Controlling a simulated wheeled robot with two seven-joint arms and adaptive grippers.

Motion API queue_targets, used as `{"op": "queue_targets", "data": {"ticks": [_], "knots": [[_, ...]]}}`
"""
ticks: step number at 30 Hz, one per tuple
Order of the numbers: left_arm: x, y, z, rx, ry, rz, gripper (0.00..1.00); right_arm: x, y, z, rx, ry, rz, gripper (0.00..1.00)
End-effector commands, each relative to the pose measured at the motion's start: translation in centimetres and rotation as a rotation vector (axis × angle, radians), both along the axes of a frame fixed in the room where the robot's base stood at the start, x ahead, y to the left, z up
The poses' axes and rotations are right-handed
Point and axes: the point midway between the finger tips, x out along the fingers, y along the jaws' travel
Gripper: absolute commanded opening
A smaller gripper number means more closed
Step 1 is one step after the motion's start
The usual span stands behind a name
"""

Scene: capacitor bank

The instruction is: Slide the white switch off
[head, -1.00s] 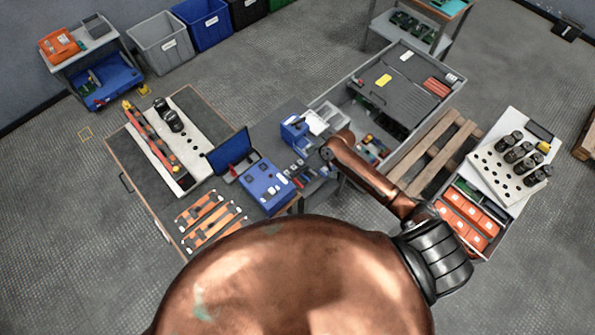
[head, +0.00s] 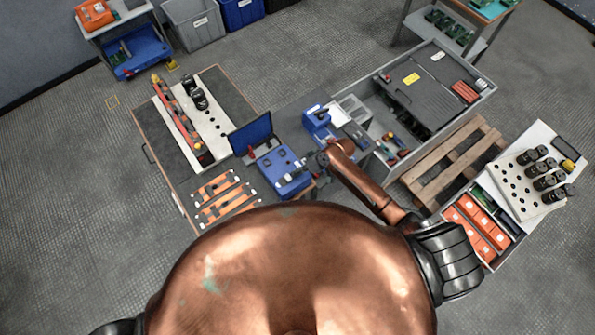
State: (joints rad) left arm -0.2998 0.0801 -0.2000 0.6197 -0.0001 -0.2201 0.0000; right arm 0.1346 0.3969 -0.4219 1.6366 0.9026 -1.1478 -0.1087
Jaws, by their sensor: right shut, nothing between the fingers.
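A blue case with its lid open (head: 250,136) stands at the right end of the workbench. Its blue panel (head: 280,170) carries several small white and dark parts. Which of them is the white switch is too small to tell. My right arm reaches in from the lower right. My right gripper (head: 316,161) is small and dark, at the right edge of the blue panel. It is shut and holds nothing. Whether it touches the panel I cannot tell. My left gripper is not in view.
The workbench (head: 245,106) also bears a white board with black cylinders (head: 210,118) and orange strips (head: 222,191). A blue device (head: 317,118) stands just behind my right gripper. A grey crate (head: 480,97), a wooden pallet (head: 440,178) and a cart with orange boxes (head: 480,222) lie to the right.

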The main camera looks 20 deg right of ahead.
Motion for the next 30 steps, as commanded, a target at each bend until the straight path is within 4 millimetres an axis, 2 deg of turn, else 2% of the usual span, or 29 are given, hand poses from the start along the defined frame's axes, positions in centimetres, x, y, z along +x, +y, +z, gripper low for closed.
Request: {"op": "queue_targets", "data": {"ticks": [8,18,23,27,28,30], "knots": [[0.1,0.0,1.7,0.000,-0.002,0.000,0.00,-1.0,2.6,0.3,0.001,0.001,0.001,0.00],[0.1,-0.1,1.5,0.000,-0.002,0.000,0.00,-1.0,2.6,0.0,0.002,0.001,0.001,0.00],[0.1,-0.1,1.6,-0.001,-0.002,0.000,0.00,-0.6,1.3,0.0,-0.002,0.001,-0.001,0.00],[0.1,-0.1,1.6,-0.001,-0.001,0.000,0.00,0.0,-1.4,0.0,-0.004,0.000,-0.006,0.00],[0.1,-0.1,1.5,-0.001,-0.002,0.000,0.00,0.1,-2.0,0.2,-0.003,-0.002,-0.006,0.00],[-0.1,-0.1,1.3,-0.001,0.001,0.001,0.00,-0.4,-2.8,1.7,-0.002,-0.005,-0.004,0.00]]}}
